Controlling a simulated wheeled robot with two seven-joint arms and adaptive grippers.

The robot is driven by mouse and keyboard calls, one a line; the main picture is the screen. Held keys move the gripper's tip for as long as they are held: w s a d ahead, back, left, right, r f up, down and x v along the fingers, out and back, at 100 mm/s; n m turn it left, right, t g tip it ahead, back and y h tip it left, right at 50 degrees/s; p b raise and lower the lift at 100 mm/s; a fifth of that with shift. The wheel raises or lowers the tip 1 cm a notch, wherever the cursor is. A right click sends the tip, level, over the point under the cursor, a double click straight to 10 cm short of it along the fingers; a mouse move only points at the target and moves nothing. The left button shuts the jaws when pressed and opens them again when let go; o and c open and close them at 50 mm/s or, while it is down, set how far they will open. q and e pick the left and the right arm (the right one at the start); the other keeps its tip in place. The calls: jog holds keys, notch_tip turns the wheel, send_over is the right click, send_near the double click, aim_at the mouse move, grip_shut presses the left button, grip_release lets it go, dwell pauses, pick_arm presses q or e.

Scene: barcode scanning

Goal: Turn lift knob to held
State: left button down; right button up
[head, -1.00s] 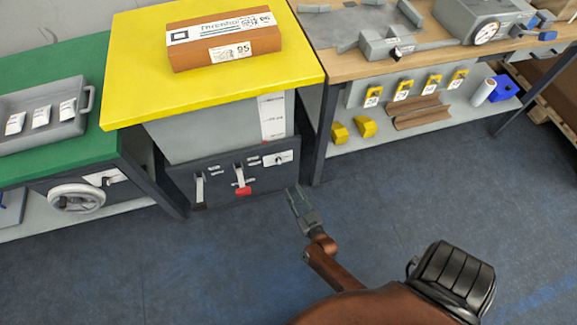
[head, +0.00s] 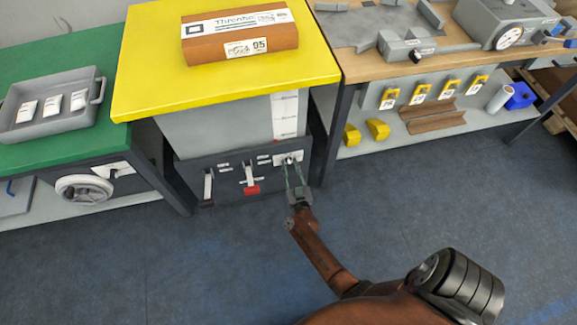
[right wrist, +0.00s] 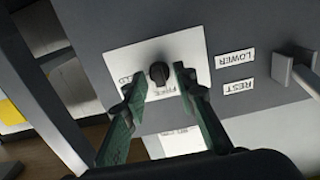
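The lift knob (right wrist: 159,73) is a small dark knob on a white plate (right wrist: 187,50) in the right wrist view. The plate reads "FREE" below the knob and a partly hidden word ending in "LD" at its left. In the head view the plate (head: 279,159) is at the right end of the dark panel under the yellow lift table. My right gripper (right wrist: 160,82) is open, its two green-grey fingers on either side of the knob. I cannot tell whether they touch it. It also shows in the head view (head: 293,174). My left gripper is not in view.
The panel (head: 228,180) also carries a white lever (head: 208,185) and a red-tipped lever (head: 251,188). "LOWER" and "REST" labels show in the wrist view. A brown box (head: 240,37) lies on the yellow top (head: 150,75). A handwheel (head: 85,188) is at left. The floor in front is clear.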

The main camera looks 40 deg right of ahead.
jog(key=shift+c, duration=0.4)
grip_shut()
